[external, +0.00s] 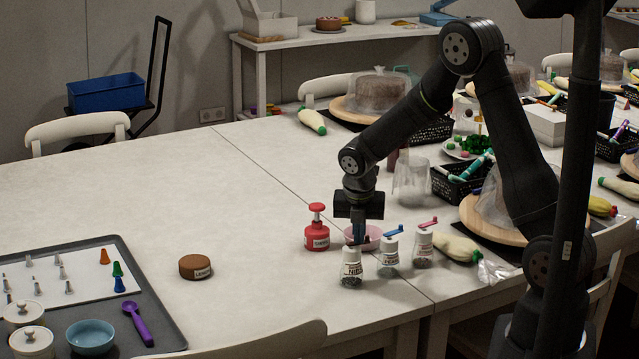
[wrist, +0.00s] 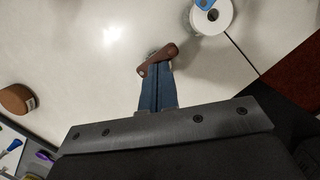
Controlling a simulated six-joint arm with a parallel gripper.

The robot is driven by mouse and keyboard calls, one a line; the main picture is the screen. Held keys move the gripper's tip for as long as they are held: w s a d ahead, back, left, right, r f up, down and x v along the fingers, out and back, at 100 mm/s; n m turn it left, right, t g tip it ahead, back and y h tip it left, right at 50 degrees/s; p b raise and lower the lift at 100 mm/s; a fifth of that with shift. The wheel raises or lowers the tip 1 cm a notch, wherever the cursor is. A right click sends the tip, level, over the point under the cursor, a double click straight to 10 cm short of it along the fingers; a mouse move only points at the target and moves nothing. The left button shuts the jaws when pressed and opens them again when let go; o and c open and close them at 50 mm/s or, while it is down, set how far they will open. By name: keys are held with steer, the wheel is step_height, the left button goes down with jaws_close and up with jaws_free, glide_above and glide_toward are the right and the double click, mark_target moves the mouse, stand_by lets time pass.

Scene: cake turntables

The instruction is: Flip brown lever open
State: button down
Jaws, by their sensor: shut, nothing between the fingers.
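The brown lever (wrist: 168,51) shows in the wrist view as a short slanted bar right at the tips of my gripper (wrist: 157,68). I cannot tell whether the fingertips touch it or are just above it. In the external view my gripper (external: 358,240) points straight down over the jar labelled NIBS (external: 352,268), which stands upright on the table. The fingers are together, with nothing between them. The jar is mostly hidden under the lever and fingers in the wrist view.
A jar with a blue lever (external: 389,256) and one with a pink lever (external: 423,247) stand close on the right. A red pump bottle (external: 317,230) and a pink bowl (external: 372,238) are behind. A brown round box (external: 195,267) is left, with clear table between.

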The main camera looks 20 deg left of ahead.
steer(key=shift+s, duration=0.1)
steer(key=shift+s, duration=0.35)
steer(key=s, duration=0.3)
steer(key=shift+d, duration=0.2)
steer(key=v, duration=1)
